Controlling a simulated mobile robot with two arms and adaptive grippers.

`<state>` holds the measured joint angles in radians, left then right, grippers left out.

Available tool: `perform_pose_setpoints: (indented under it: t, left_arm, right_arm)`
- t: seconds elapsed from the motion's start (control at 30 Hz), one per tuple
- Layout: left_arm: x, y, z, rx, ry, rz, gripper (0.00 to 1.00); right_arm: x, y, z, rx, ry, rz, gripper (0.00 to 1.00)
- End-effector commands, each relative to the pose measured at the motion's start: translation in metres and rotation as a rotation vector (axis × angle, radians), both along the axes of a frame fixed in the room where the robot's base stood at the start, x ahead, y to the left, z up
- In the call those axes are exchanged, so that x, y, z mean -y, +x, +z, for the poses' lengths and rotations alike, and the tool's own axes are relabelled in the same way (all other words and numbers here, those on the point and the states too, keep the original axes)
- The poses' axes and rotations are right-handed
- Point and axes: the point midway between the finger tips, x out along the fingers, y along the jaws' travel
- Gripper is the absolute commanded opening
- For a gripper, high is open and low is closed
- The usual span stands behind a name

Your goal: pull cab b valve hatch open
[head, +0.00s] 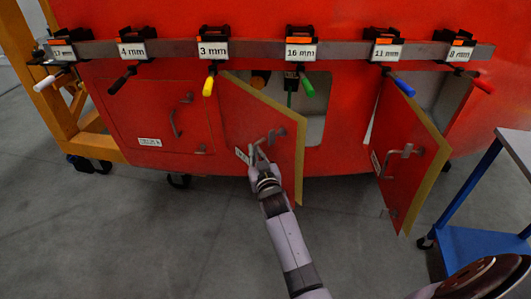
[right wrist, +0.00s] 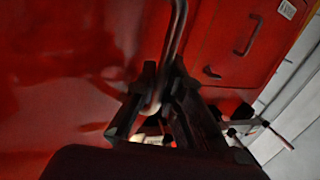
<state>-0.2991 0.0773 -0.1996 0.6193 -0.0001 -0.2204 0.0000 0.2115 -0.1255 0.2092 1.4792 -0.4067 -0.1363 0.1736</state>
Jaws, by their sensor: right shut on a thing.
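The middle red hatch (head: 262,120) stands partly open, swung outward, with a yellowish edge on its right side. Dark parts and part of a green handle show in the opening behind it. My right gripper (head: 261,150) is at this hatch's metal handle, low on its outer face, and is shut on it. In the right wrist view the bent bar handle (right wrist: 176,35) runs down between the two dark fingers (right wrist: 160,95). The small label beside the handle is too small to read. My left gripper is not in view.
The left hatch (head: 150,115) is closed. The right hatch (head: 408,150) stands open, jutting outward. A rail (head: 270,50) with several labelled clamps crosses above. A blue cart (head: 470,245) stands at the right, a yellow frame (head: 60,110) at the left. The grey floor in front is clear.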

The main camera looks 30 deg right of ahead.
Motion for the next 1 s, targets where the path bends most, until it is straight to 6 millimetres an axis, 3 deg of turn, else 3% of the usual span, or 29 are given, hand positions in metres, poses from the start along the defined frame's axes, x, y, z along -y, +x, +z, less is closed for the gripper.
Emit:
perform_pose_setpoints:
  t: [0.2, 0.6, 0.63, 0.93, 1.0]
  left_arm:
    - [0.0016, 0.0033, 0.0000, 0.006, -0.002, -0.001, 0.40]
    - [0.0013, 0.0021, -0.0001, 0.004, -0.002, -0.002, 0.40]
    - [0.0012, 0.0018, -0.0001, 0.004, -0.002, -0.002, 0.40]
    - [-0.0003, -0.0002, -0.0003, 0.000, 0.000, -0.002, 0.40]
    - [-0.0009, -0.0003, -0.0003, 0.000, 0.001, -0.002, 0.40]
  right_arm:
    - [-0.0137, 0.0050, 0.0012, 0.000, 0.001, 0.015, 0.00]
    - [-0.0150, 0.0056, 0.0018, 0.001, 0.000, 0.016, 0.00]
    - [-0.0150, 0.0056, 0.0018, 0.002, 0.000, 0.016, 0.10]
    - [-0.0143, 0.0052, 0.0010, 0.000, 0.001, 0.015, 0.30]
    - [-0.0143, 0.0051, 0.0008, -0.001, 0.001, 0.015, 0.30]
